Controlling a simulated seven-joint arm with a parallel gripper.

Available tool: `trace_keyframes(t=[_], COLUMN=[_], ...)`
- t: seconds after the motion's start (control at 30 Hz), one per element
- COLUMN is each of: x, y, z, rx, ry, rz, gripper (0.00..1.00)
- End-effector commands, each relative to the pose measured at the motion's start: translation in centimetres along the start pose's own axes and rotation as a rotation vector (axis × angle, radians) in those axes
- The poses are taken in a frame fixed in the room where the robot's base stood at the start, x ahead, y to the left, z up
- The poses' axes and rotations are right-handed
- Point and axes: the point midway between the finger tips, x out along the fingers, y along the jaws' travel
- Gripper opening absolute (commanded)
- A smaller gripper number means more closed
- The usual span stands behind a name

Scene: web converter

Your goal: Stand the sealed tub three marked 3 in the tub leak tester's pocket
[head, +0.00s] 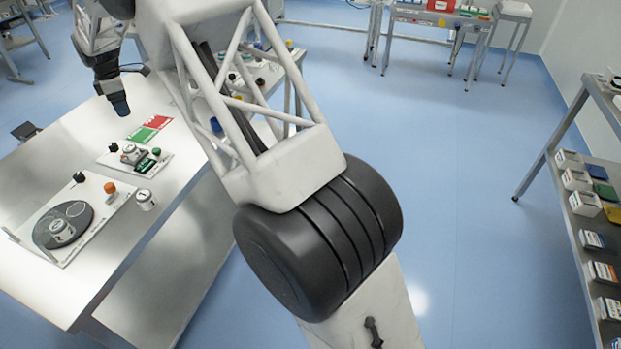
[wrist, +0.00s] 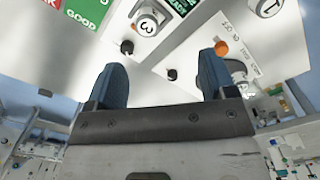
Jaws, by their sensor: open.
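A white tub marked 3 (wrist: 145,25) is at the top of the wrist view, beside a green display (wrist: 185,5). In the head view a white tub (head: 132,153) is on the small station plate (head: 113,162) with that green display; its number is too small to read there. I cannot tell whether it sits fully in a pocket. My gripper (head: 116,104) hangs above the table, apart from the tubs. In the wrist view my gripper's fingers (wrist: 160,68) are spread with nothing between them.
A tub marked 1 (wrist: 268,6) stands on the table (head: 165,215). Another tub (head: 62,230) is on a dark round turntable (head: 77,211). An orange knob (head: 109,187) and black knobs stand up nearby. A red and green mat (head: 150,128) lies behind.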

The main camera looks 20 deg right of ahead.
Motion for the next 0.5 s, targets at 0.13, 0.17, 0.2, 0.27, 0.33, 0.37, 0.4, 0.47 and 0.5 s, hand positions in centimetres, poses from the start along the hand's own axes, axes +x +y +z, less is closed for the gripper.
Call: trace_keyframes(t=[0.13, 0.17, 0.2, 0.27, 0.33, 0.37, 0.4, 0.47, 0.5], x=[-3.1, -3.6, -4.3, -5.4, -6.6, -7.0, -7.7, -8.6, -9.1], y=[-2.8, -3.4, -4.2, -5.4, -6.8, -7.5, -8.3, -9.6, -10.5], z=[2.5, 3.1, 3.8, 4.7, 5.8, 6.2, 6.9, 7.8, 8.4], rx=[0.092, 0.11, 0.137, 0.175, 0.218, 0.237, 0.263, 0.301, 0.327], ry=[0.002, 0.003, 0.004, 0.005, 0.006, 0.007, 0.008, 0.01, 0.011], rz=[0.013, 0.015, 0.018, 0.023, 0.028, 0.03, 0.034, 0.039, 0.041], gripper=[0.77, 0.77, 0.77, 0.77, 0.77, 0.77, 0.77, 0.77, 0.77])
